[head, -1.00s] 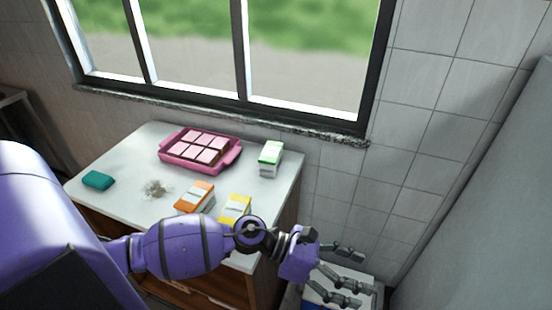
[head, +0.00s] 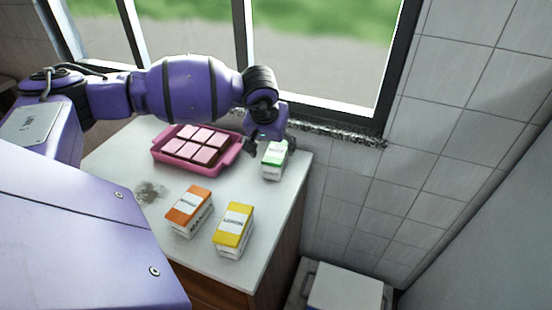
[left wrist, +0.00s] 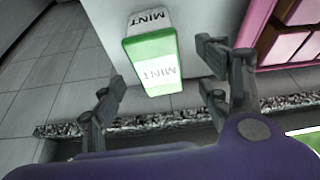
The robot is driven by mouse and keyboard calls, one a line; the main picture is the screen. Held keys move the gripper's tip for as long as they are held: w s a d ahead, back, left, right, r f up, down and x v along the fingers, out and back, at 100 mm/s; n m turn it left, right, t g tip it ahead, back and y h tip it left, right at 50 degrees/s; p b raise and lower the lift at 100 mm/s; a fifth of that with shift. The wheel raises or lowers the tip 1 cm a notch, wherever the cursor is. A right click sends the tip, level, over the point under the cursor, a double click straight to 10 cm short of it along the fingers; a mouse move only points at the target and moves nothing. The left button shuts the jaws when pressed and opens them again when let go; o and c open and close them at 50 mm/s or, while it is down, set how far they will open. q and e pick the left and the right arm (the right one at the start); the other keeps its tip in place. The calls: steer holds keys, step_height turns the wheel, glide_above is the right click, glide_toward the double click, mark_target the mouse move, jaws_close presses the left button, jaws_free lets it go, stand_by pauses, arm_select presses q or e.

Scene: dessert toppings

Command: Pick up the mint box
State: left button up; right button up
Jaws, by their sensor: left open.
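The mint box (head: 274,161) is white with a green top and stands at the back right of the counter. In the left wrist view the mint box (left wrist: 152,58) shows its "MINT" lettering, ahead of and between the spread fingers. My left gripper (head: 270,146) is at the mint box, from the window side; in the head view the arm and hand partly hide its fingers. In the left wrist view the left gripper (left wrist: 160,92) is open with nothing held. I cannot tell whether a finger touches the box. My right gripper is in neither view.
A pink tray (head: 233,150) of pink-topped squares lies just left of the mint box. An orange box (head: 188,206) and a yellow box (head: 234,226) stand nearer the front. The window sill (head: 340,136) and tiled wall are close behind. The counter's (head: 272,215) right front is clear.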

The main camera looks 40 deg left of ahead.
mark_target(276, 152)
arm_select(q)
steer(key=x, duration=0.4)
steer(key=shift+w+p, duration=0.25)
steer(key=shift+p, duration=0.05)
steer(key=shift+f, duration=0.35)
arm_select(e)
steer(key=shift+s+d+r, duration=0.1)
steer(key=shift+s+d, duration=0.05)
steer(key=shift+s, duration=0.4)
arm_select(q)
steer(key=shift+w, duration=0.1)
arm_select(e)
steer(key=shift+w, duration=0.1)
arm_select(q)
steer(key=shift+f, duration=0.15)
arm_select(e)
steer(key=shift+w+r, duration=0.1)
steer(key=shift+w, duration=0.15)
arm_select(q)
steer(key=shift+f, duration=0.15)
steer(key=shift+c, duration=0.4)
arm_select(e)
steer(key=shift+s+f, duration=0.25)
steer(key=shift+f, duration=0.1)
arm_select(q)
steer(key=shift+c, duration=1.2)
steer(key=c, duration=1.2)
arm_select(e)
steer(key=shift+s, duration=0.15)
